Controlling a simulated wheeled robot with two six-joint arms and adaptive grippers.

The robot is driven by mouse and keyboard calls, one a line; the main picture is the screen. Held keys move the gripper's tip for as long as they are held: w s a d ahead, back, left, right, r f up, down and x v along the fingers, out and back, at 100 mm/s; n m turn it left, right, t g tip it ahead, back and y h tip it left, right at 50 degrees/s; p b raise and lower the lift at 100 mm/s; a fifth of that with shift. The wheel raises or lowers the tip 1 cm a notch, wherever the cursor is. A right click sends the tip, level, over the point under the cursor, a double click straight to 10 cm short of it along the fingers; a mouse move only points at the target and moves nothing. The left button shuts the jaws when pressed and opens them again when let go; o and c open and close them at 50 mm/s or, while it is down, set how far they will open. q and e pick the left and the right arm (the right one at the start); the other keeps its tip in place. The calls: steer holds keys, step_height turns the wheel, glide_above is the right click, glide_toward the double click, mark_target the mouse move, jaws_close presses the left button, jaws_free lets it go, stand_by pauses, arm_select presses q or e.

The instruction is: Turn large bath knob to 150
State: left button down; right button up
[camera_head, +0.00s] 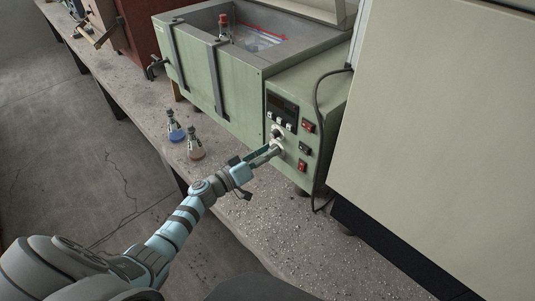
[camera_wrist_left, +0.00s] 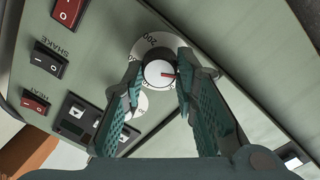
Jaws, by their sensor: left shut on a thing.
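The green water bath (camera_head: 232,108) stands on the bench with its control panel at the right end. The mark points right in the left wrist view. My left gripper (camera_head: 272,151) has its two green fingers (camera_wrist_left: 160,82) on either side of this knob, shut on it. They hide part of the dial scale. A smaller dial (camera_wrist_left: 139,102) shows partly behind one finger. My right gripper is not in view.
Beside the knobs are a dark display (camera_head: 282,106) and several rocker switches (camera_head: 302,147), with SHAKE and HEAT labels readable. A blue flask (camera_head: 175,132) and a brownish flask (camera_head: 195,152) stand left of my gripper. A black cable (camera_head: 317,110) hangs at the panel's right.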

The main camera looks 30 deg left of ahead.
arm_select(q)
steer(key=shift+m+p, duration=0.3)
steer(key=shift+m, duration=0.1)
steer(key=m+y+b, duration=0.1)
steer(key=m+b, duration=0.1)
steer(key=m, duration=1.4)
steer(key=m+b, duration=0.2)
steer(key=m, duration=1.5)
steer(key=shift+d+f+m+t+y, duration=0.1)
steer(key=shift+d+m+t+y, duration=0.1)
steer(key=shift+m+t+y, duration=0.15)
